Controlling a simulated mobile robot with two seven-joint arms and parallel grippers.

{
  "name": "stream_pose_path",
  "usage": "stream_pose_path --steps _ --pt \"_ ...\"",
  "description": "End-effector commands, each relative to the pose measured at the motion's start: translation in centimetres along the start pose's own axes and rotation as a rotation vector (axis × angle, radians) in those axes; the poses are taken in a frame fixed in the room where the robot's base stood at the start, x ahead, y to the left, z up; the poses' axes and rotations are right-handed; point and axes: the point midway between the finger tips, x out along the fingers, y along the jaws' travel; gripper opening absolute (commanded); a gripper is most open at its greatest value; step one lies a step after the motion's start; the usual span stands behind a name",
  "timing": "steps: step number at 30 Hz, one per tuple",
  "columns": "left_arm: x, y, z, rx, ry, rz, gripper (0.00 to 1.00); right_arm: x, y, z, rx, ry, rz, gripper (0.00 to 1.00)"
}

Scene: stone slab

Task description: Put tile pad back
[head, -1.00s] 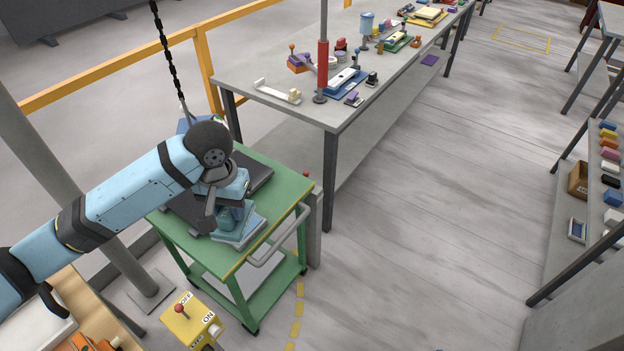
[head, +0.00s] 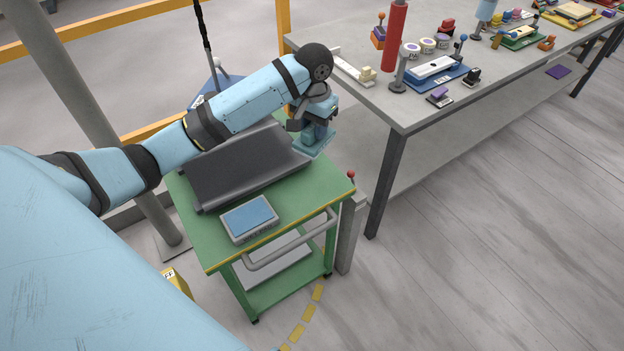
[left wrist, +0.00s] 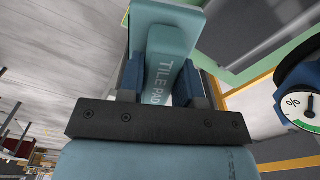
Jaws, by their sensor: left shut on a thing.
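The tile pad (head: 313,141) is a teal block with a flat base and an upright handle. It hangs over the far right part of the green cart, beside the dark ribbed panel. My left gripper (head: 311,112) is shut on its handle. In the left wrist view the lettering "TILE PAD" shows on the pad (left wrist: 168,75), between the two blue fingers of my left gripper (left wrist: 160,88). A grey tray with a blue top (head: 249,218) sits on the near part of the cart, with nothing on it. My right gripper is not in view.
The green cart (head: 219,252) carries a dark panel (head: 245,168) and has a grey handle at its near side. A grey workbench (head: 412,103) with tools and a red-sleeved post (head: 395,35) stands to the right. A percent dial (left wrist: 299,108) shows in the left wrist view.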

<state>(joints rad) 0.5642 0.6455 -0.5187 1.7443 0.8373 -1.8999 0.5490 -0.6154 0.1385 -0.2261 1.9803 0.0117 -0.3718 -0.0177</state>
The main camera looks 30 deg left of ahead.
Motion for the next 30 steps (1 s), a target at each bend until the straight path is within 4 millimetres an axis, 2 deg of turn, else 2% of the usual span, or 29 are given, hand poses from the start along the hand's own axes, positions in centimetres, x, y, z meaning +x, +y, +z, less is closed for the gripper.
stream_pose_path --steps 1,4,8,14,22,25,30 --pt "1.6 -0.8 -0.5 -0.003 -0.002 0.002 0.09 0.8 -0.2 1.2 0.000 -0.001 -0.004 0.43" --pt "2.4 -1.9 -1.1 -0.001 -0.004 0.003 0.09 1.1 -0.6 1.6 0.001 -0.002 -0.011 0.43" --pt "3.8 -2.4 -1.3 0.001 -0.008 0.004 0.09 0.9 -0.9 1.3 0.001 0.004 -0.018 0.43" --pt "8.8 -2.3 -1.2 0.000 -0.009 0.004 0.09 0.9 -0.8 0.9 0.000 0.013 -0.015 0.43" --pt "15.6 -2.3 -1.2 0.000 -0.008 0.003 0.09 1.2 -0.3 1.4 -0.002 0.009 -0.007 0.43" --pt "17.1 -2.3 -1.2 0.001 -0.006 0.003 0.09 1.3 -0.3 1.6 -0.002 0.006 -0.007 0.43" --pt "18.2 -2.2 -1.2 0.001 -0.004 0.004 0.09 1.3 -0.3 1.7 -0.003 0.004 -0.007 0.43"
